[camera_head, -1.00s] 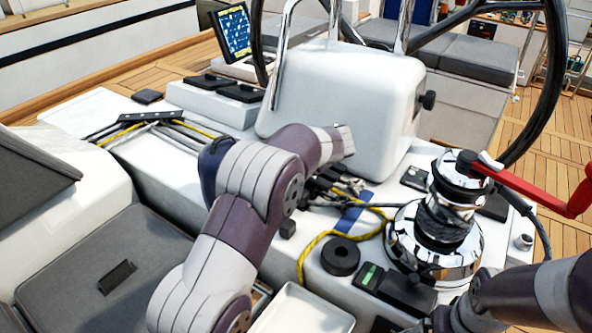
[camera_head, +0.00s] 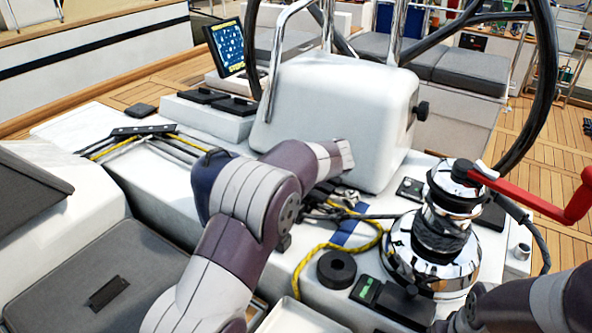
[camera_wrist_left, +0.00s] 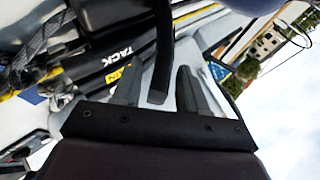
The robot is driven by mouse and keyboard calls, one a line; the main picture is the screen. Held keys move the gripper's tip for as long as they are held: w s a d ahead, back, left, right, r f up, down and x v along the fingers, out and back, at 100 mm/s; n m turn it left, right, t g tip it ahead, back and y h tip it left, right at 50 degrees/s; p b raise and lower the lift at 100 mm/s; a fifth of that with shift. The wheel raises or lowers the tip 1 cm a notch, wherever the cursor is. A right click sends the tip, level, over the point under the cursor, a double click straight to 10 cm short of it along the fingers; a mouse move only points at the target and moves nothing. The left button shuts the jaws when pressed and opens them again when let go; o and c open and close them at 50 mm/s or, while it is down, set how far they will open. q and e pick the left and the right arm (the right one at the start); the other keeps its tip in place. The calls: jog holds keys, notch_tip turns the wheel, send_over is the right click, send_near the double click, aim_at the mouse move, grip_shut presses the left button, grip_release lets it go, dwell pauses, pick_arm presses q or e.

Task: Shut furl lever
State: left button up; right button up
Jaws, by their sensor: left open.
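In the left wrist view, my left gripper (camera_wrist_left: 158,92) is open, its two grey fingers pointing up the picture. A long black lever (camera_wrist_left: 164,45) stands raised, its end showing between the fingers; I cannot tell if they touch it. No furl label is readable, so I cannot tell whether this is the furl lever. Beside it lies a black lever marked TACK (camera_wrist_left: 118,62), with a yellow label ending in "IN" near it. In the head view, my left forearm hides the gripper and most of the clutches (camera_head: 340,198). My right gripper is not visible; only the arm shows at lower right.
A chrome winch (camera_head: 432,245) with a red handle (camera_head: 530,195) stands right of the clutches. A yellow rope (camera_head: 322,250) and a black round piece (camera_head: 337,269) lie in front. The white pedestal (camera_head: 335,110) and steering wheel (camera_head: 540,90) rise behind.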

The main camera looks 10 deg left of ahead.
pick_arm(q)
jog(key=p+v, duration=0.2)
jog(key=v, duration=1)
jog(key=shift+p, duration=0.3)
